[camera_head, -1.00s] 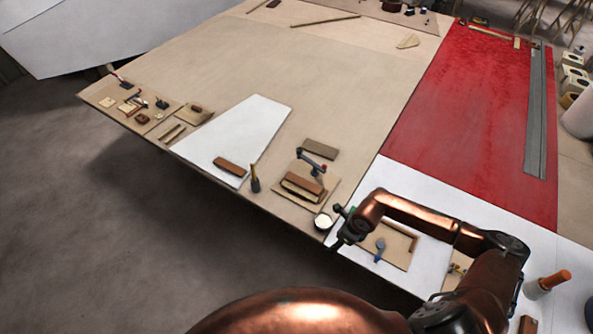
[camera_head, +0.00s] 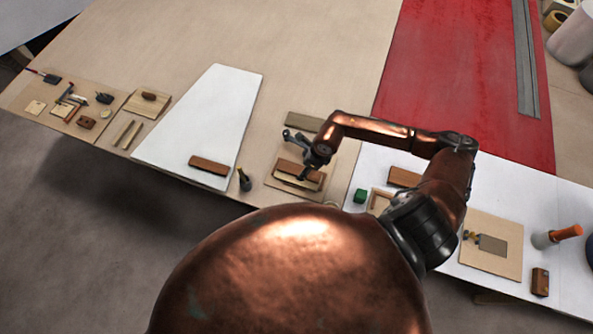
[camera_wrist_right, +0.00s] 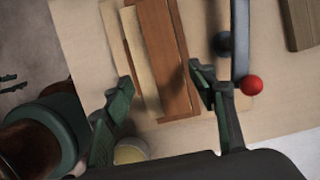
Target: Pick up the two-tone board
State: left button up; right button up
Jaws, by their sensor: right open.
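The two-tone board (camera_head: 300,173), with pale and reddish-brown wood lengthwise, lies on a tan base panel (camera_head: 276,187) near the table's front edge. In the right wrist view its brown part (camera_wrist_right: 163,50) and pale strips beside it show between the fingers. My right gripper (camera_wrist_right: 160,88) is open, its dark green fingers on either side of the board's near end. I cannot tell how far above it they are. In the head view my right gripper (camera_head: 304,170) is over the board and hides part of it. My left gripper is not in view.
A clamp with a red knob (camera_wrist_right: 251,85) stands close beside the right-hand finger. A grey-brown block (camera_head: 303,121) lies behind the board. A dark-based tool (camera_head: 245,181) stands to the left, near a white panel (camera_head: 208,115).

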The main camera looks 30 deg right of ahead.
aim_at(299, 171)
jog(key=f, duration=0.1)
jog(key=w+f, duration=0.1)
jog(key=w+f+p, duration=0.1)
jog(key=shift+a+f, duration=0.25)
jog(key=shift+f, duration=0.8)
jog(key=shift+w+a+f, duration=0.1)
jog(key=shift+w+f, duration=0.05)
jog(key=shift+c, duration=1)
jog(key=c, duration=0.6)
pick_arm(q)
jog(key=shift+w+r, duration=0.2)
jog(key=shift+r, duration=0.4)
pick_arm(e)
grip_shut()
